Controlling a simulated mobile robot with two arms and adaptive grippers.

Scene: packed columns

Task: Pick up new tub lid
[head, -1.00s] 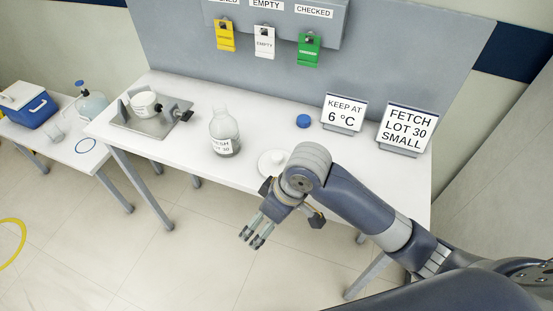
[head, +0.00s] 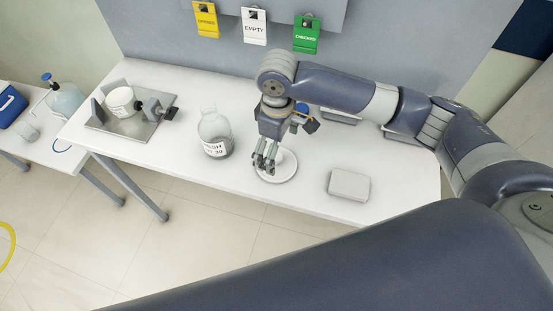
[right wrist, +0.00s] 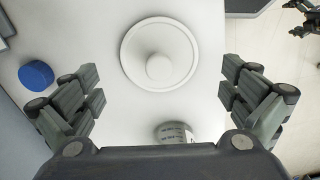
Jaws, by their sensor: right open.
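The new tub lid (head: 284,174), a white disc with a round raised knob, lies flat on the white table to the right of the bottle. My right gripper (head: 264,162) points down over it and partly hides it. In the right wrist view the whole lid (right wrist: 135,62) shows, its knob near the picture's middle. The fingers of my right gripper (right wrist: 160,85) are spread wide on either side of it, empty and apart from it. A white tub (head: 121,101) sits on a metal plate with a clamp at the table's left. My left gripper is not in view.
A labelled clear bottle (head: 215,135) stands close to the left of my right gripper. A blue cap (right wrist: 36,74) lies behind the lid. A grey box (head: 348,185) lies to the right, near the front edge. Coloured tags hang at the back.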

